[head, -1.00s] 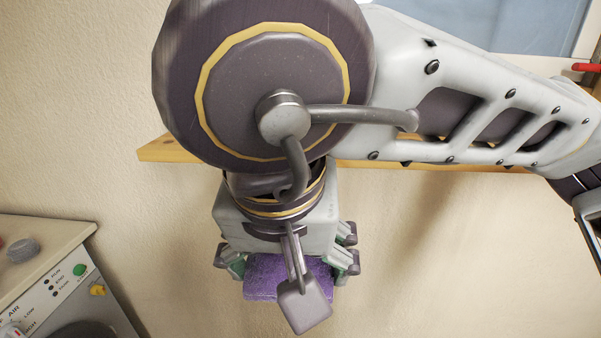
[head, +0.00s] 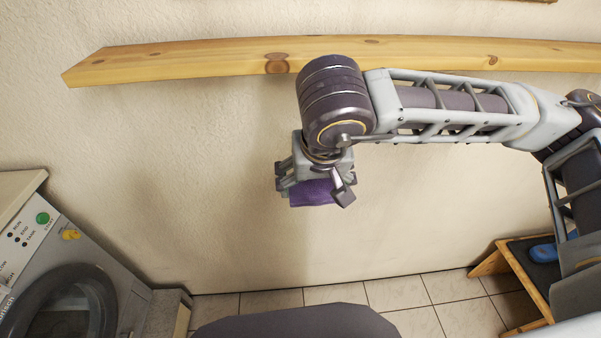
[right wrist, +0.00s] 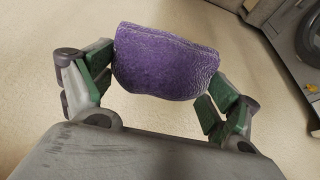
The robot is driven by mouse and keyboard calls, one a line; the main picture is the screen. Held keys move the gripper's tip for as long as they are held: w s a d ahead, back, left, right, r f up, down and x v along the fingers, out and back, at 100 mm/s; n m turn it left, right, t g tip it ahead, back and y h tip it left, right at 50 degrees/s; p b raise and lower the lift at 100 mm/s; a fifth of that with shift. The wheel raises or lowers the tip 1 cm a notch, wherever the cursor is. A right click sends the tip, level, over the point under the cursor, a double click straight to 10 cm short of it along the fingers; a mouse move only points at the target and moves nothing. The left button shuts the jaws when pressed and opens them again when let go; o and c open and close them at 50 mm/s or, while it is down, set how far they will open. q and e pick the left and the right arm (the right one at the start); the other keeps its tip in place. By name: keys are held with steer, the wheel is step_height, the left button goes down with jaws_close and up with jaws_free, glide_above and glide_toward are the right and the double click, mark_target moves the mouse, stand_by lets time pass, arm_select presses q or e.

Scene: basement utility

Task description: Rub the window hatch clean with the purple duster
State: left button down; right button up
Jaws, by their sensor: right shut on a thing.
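The purple duster (head: 313,193) is held in my right gripper (head: 309,180), in front of the bare wall and below the wooden shelf. It also shows in the right wrist view (right wrist: 165,62), between the two green-padded fingers, which are shut on it. The window hatch is not in the head view now, nor in the right wrist view. My left gripper is not in view.
A wooden shelf (head: 200,58) runs along the wall above my right gripper. A washing machine (head: 125,290) stands at the lower left. A wooden stand with a dark top (head: 535,265) is at the lower right. The wall (head: 200,200) between is clear.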

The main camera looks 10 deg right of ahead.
steer(key=w+d+f, duration=0.7)
steer(key=f, duration=0.4)
steer(key=w+d+f, duration=0.7)
steer(key=w+f, duration=0.1)
steer(key=f, duration=0.3)
steer(key=shift+f, duration=0.15)
steer(key=shift+a+n, duration=0.3)
steer(key=shift+a, duration=0.15)
steer(key=shift+s+d, duration=0.1)
steer(key=shift+d, duration=0.6)
